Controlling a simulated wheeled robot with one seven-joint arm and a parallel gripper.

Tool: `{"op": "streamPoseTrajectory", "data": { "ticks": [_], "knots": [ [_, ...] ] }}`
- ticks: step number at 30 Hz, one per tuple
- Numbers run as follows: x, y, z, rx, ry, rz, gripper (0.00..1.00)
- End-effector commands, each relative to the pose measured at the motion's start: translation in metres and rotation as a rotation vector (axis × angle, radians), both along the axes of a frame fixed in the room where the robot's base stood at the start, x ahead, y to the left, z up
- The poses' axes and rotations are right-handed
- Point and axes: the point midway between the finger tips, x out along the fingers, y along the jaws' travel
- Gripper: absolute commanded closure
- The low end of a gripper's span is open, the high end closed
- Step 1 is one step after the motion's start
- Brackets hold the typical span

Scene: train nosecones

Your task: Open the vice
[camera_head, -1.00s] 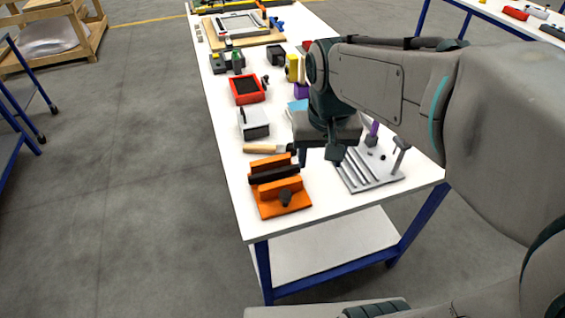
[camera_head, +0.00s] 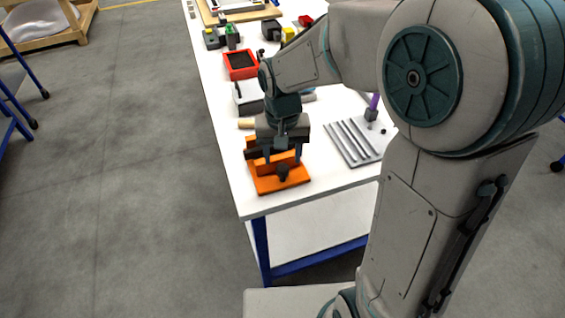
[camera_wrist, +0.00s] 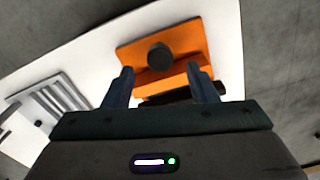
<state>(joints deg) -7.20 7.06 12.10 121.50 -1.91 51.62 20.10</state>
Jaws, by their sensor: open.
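The orange vice (camera_head: 279,178) sits at the near left corner of the white table, with a dark knob (camera_head: 283,172) on its near side. My gripper (camera_head: 282,158) is over the vice, pointing down, and hides part of its upper side. In the wrist view the gripper (camera_wrist: 163,80) is open and empty between its fingers. The vice's orange base (camera_wrist: 135,55) and round dark knob (camera_wrist: 160,57) lie beyond the fingertips. The fingers appear to be on either side of the vice's orange block (camera_wrist: 175,80); I cannot tell whether they touch it. The dark jaw (camera_wrist: 165,98) is partly hidden.
A grey grooved plate (camera_head: 352,141) lies to the right of the vice. A red tray (camera_head: 240,64) and a grey-white box (camera_head: 247,98) stand farther back. A brush handle (camera_head: 246,124) lies just behind the vice. The table's front edge is close to the vice.

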Motion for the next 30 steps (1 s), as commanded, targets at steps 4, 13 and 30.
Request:
{"op": "streamPoseTrajectory", "data": {
  "ticks": [4, 13, 30],
  "knots": [
    [-0.001, 0.0, -0.023, 0.0, 0.003, 0.001, 0.48],
    [0.0, 0.0, -0.037, 0.0, 0.0, 0.001, 0.48],
    [0.0, 0.0, -0.037, 0.001, 0.0, 0.007, 0.92]
  ]
}}
